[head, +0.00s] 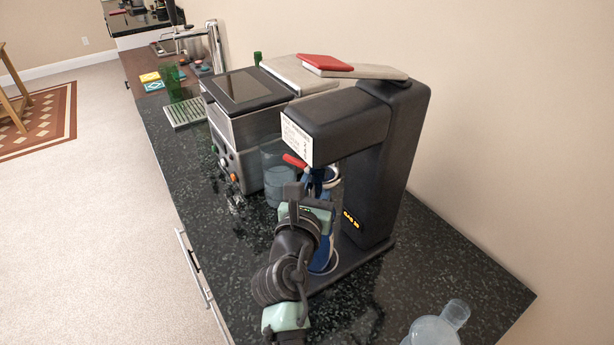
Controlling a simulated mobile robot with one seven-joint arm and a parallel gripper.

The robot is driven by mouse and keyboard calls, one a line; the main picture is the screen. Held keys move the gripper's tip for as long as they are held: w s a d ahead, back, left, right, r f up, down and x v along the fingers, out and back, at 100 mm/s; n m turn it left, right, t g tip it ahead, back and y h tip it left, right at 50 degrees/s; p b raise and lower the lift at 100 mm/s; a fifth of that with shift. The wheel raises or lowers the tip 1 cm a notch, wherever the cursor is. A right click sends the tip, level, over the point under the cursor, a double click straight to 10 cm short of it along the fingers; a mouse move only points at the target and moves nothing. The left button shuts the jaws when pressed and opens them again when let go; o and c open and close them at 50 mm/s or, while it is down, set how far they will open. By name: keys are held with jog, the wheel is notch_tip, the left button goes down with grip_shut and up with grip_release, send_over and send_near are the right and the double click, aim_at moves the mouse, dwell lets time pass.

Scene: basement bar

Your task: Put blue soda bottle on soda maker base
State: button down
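The soda maker (345,120) is a tall black machine with an overhanging head, right of centre in the head view. Its flat base (378,254) runs out under the head. The blue soda bottle (325,256) is mostly hidden behind my gripper; dark blue parts show under the head and low down near the base. The bottle looks roughly upright, and I cannot tell whether its bottom touches the base. My gripper (306,192) is at the bottle, in front of the machine's column. Its fingers are largely hidden, so their closure is unclear.
A clear bluish container (278,175) stands close behind my gripper, beside a silver coffee machine (240,125). Another clear bottle (436,330) is at the counter's near right. Red and grey books (350,70) lie on top of the machines. The black counter's (195,180) left edge is clear.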

jog(key=shift+w+d+r, duration=0.3)
jog(key=shift+w+d, duration=0.1)
jog(key=shift+d, duration=0.15)
jog(key=shift+a+f, duration=0.1)
jog(key=shift+f, duration=0.1)
jog(key=c, duration=1)
grip_release()
jog(key=shift+s+f, duration=0.1)
jog(key=shift+f, duration=0.2)
jog(key=o, duration=0.4)
jog(key=shift+s+r, duration=0.1)
jog(key=shift+r, duration=0.05)
jog(key=v, duration=1.2)
jog(key=shift+a, duration=0.1)
